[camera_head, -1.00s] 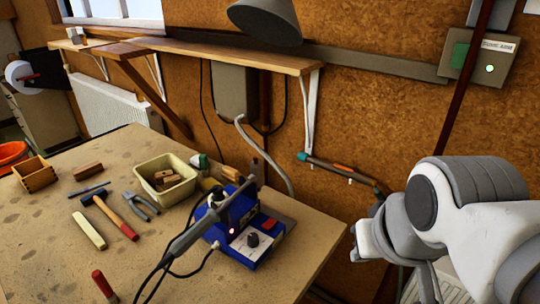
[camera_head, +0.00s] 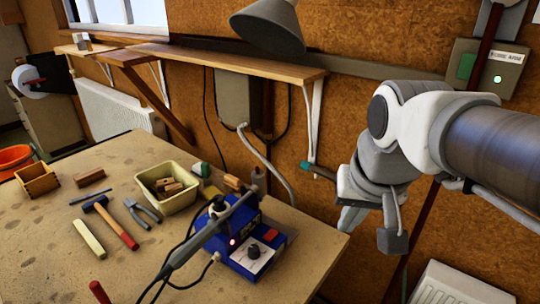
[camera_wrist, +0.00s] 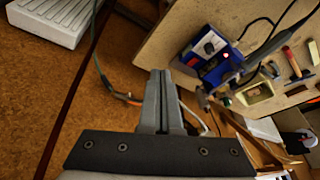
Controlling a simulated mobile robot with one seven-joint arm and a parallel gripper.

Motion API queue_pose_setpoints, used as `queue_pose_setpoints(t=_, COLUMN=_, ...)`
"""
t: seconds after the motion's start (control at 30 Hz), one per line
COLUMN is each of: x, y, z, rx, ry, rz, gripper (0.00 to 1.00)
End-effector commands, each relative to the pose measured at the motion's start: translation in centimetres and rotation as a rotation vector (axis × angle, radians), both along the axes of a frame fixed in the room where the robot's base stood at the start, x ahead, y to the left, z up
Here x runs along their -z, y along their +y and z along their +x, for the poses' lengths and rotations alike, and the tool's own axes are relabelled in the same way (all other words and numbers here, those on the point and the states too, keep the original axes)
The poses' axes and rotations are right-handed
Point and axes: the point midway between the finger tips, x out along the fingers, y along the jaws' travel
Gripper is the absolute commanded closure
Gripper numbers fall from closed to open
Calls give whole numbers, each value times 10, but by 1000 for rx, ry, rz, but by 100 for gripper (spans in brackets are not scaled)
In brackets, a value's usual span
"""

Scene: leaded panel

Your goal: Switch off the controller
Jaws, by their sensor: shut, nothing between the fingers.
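The controller appears to be the blue soldering station (camera_head: 250,245) near the table's right edge. Its light front has a black knob (camera_head: 253,250), a lit red light and a red switch (camera_head: 271,235) at its right. The blue station also shows in the wrist view (camera_wrist: 214,73), beyond the fingers. A soldering iron (camera_head: 205,236) lies slanted across its left side. My gripper (camera_head: 348,222) is right of the station, off the table edge and apart from it. In the wrist view its fingers (camera_wrist: 161,72) are together and empty.
A cream tub (camera_head: 180,203), a hammer (camera_head: 112,222) and pliers (camera_head: 142,212) lie left on the table (camera_head: 50,262). A wall box (camera_head: 492,66) with a lit green light hangs upper right. A shelf (camera_head: 215,62) and a lamp (camera_head: 268,27) are above.

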Motion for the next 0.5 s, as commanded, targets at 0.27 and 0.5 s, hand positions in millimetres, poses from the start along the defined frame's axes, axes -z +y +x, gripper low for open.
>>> queue_pose_setpoints(t=0.27, x=-2, y=33, z=82, rx=148, ry=166, rz=66, gripper=100)
queue_pose_setpoints(t=0.5, x=24, y=69, z=148, rx=289, ry=308, rz=102, gripper=100)
